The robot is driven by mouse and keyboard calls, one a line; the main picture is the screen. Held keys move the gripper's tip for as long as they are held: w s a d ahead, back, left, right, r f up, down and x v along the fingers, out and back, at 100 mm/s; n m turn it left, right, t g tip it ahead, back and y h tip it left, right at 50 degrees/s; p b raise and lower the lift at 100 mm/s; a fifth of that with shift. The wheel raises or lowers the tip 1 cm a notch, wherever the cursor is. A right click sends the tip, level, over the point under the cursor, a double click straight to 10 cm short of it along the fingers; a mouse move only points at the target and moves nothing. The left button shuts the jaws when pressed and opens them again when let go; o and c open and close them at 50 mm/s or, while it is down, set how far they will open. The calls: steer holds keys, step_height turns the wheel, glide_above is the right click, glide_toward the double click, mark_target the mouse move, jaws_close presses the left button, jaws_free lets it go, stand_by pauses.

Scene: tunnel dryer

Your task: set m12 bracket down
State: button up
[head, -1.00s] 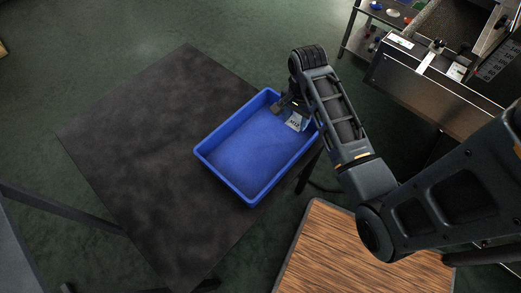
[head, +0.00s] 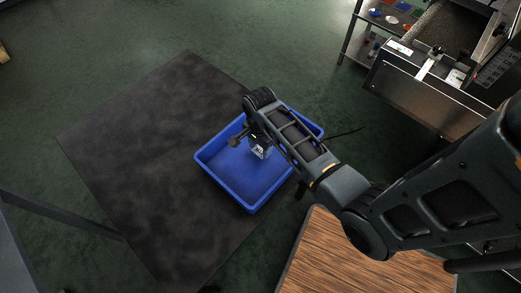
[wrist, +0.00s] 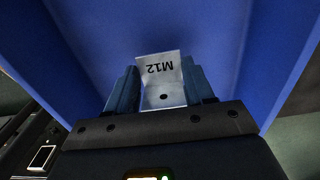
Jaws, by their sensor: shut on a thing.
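The M12 bracket (wrist: 161,80) is a pale metal plate marked "M12", held between the two blue-grey fingers of my gripper (wrist: 160,92) in the wrist view. In the head view my gripper (head: 250,142) is over the blue bin, and the bracket (head: 261,149) shows its label beside it. The blue bin (head: 221,184) sits on a dark mat or tabletop and its visible floor is bare. It also fills most of the wrist view (wrist: 90,40). I cannot tell whether the bracket touches the bin floor.
The dark surface (head: 130,160) is clear left of the bin. A wood-topped table (head: 340,255) stands at the lower right. A metal machine (head: 420,95) and a shelf with small coloured items (head: 385,18) are at the upper right.

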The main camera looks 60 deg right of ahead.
mark_target(261, 151)
steer(key=shift+f, duration=1.5)
steer(key=shift+f, duration=0.1)
steer(key=o, duration=1.1)
